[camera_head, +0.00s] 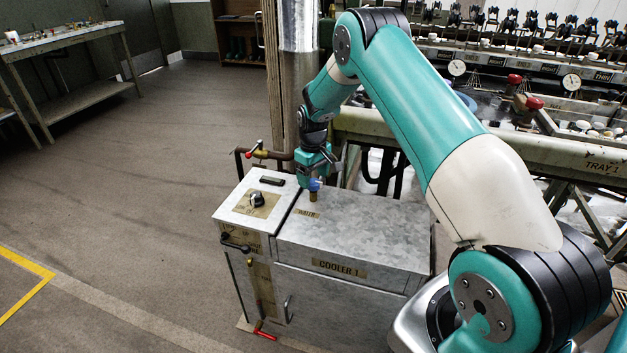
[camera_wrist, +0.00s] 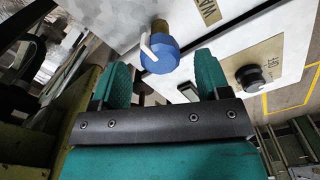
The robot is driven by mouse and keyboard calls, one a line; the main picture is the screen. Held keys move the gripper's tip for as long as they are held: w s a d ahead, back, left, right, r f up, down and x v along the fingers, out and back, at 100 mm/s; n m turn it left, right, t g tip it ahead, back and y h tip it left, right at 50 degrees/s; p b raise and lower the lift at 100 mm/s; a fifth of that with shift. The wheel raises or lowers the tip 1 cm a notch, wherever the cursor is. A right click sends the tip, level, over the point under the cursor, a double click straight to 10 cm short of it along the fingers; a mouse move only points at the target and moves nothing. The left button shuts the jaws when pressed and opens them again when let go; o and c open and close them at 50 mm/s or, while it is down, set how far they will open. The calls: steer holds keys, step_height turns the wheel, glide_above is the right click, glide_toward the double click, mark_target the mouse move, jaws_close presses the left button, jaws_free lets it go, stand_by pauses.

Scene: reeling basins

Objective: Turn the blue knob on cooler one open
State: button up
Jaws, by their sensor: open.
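The blue knob (camera_wrist: 160,56) sits on a brass stem beside the water label, with a white pointer at its side. In the head view the blue knob (camera_head: 315,184) stands on top of cooler one (camera_head: 350,235), partly hidden by my gripper. My gripper (camera_head: 318,172) is close to the knob. In the wrist view my gripper (camera_wrist: 165,78) is open, with one teal finger on each side of the knob's line. The knob shows ahead between the fingertips. I cannot tell whether either finger touches it.
A black dial (camera_head: 257,199) is on the left panel of the cooler. A red-handled valve (camera_head: 254,149) and pipe stand behind it. A steel column (camera_head: 298,60) rises behind. The reeling bench (camera_head: 590,160) is at the right.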

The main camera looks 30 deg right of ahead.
mark_target(313, 181)
step_height(313, 181, up, 16)
steer(key=shift+f, duration=0.25)
stand_by(0.4)
steer(key=s+a+r+n+y+p, duration=0.2)
steer(key=s+a+r+p, duration=0.5)
steer(key=s+a+r, duration=0.85)
steer(key=s+a+r+n+p, duration=0.1)
steer(key=s+a+r, duration=0.1)
steer(key=s, duration=0.5)
steer(key=s+a+r+y+p, duration=0.1)
steer(key=s+a+r, duration=0.1)
steer(key=s+a, duration=0.3)
steer(key=s+a+r+n+y+p, duration=0.1)
steer(key=s+a, duration=0.3)
steer(key=s, duration=0.5)
steer(key=shift+r+n+p, duration=0.3)
steer(key=shift+r+p, duration=0.2)
steer(key=shift+r, duration=0.2)
steer(key=shift+w, duration=0.1)
steer(key=shift+c, duration=0.3)
